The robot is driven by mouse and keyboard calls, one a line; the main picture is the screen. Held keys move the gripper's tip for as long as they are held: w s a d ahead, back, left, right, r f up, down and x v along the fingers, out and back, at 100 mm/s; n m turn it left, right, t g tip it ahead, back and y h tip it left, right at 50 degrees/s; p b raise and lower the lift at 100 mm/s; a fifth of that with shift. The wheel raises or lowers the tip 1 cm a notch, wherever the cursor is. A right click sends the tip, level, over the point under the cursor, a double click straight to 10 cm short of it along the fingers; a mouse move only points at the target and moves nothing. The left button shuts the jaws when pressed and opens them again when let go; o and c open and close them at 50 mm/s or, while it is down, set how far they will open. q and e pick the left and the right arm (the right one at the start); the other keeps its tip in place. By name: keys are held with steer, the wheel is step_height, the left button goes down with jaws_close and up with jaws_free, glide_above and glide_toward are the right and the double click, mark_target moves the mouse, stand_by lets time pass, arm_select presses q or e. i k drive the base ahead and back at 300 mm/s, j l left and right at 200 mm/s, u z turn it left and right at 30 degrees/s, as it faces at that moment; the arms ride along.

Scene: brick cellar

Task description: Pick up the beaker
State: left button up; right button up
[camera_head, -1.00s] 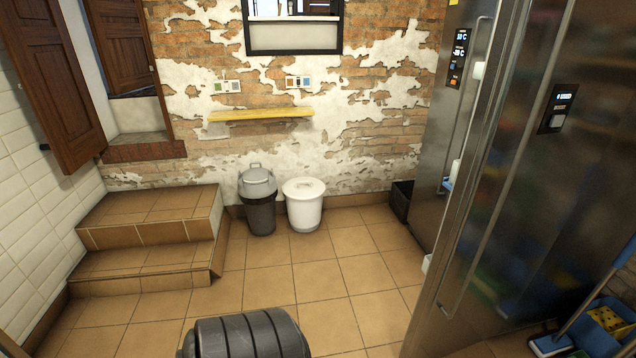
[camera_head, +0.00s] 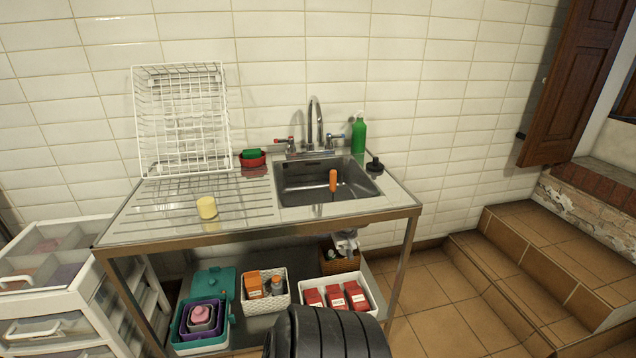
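A small pale yellow cup-like cylinder (camera_head: 206,208) stands on the ribbed drainboard of the sink table (camera_head: 262,233), left of the basin. It may be the beaker; I cannot tell for sure at this size. Nothing else in view looks clearly like a beaker. Neither of my grippers shows in the head view.
A white wire rack (camera_head: 181,115) stands behind the drainboard. The sink basin (camera_head: 300,190) holds an orange-handled tool (camera_head: 333,180). A green bottle (camera_head: 358,135) stands at the back. White drawers (camera_head: 55,290) are at left, tiled steps (camera_head: 545,260) at right. Bins fill the lower shelf.

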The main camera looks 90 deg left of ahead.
mark_target(204, 197)
steer(key=u, duration=3.4)
